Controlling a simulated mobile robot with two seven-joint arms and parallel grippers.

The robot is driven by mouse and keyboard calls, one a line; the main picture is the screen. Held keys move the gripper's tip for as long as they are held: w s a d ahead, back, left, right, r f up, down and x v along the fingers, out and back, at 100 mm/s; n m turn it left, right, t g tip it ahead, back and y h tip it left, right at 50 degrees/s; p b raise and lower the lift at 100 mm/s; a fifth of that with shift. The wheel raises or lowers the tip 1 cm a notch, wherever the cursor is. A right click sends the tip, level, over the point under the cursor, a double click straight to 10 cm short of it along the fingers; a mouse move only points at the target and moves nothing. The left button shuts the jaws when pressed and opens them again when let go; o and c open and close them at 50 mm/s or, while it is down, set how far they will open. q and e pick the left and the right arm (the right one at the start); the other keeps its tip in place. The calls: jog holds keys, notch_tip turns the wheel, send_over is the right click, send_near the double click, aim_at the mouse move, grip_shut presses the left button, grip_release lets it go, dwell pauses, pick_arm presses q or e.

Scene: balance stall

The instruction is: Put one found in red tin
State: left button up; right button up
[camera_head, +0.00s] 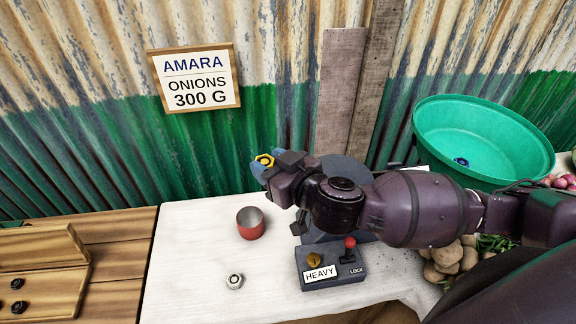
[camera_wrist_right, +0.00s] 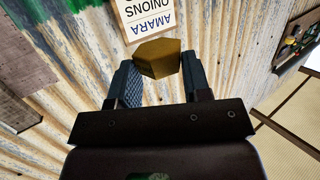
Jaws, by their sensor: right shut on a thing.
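My right gripper (camera_head: 268,168) is shut on a yellow hexagonal nut (camera_head: 264,160) and holds it in the air, above and behind the red tin. In the right wrist view the nut (camera_wrist_right: 158,58) sits between the two fingertips. The red tin (camera_head: 251,229) stands upright and open on the white table; its inside looks empty from here. A silver nut (camera_head: 234,281) lies on the table in front of the tin. My left gripper is not in view.
A dark box (camera_head: 330,280) labelled HEAVY, with a red-knobbed lock lever (camera_head: 349,243) and a brass piece (camera_head: 314,260), stands right of the tin. A wooden tray (camera_head: 75,245) holds black nuts. A green basin (camera_head: 430,135) contains a small dark blue item (camera_head: 461,162).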

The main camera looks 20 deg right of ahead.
jog(key=a+r+n+g+y, duration=0.2)
jog(key=a+r+n+y, duration=0.2)
jog(key=a+r+y, duration=0.1)
jog(key=shift+s+a+r+g, duration=0.3)
jog(key=shift+s+a+r, duration=0.15)
jog(key=shift+a, duration=0.8)
jog(key=w+a+f+n+g+y, duration=0.1)
jog(key=w+f+n+g+y, duration=0.2)
jog(key=n+g, duration=0.6)
jog(key=shift+w+f+g+y, duration=0.2)
jog(key=shift+f+g+y, duration=0.9)
jog(key=shift+f+y, duration=0.2)
jog(key=shift+a, duration=0.1)
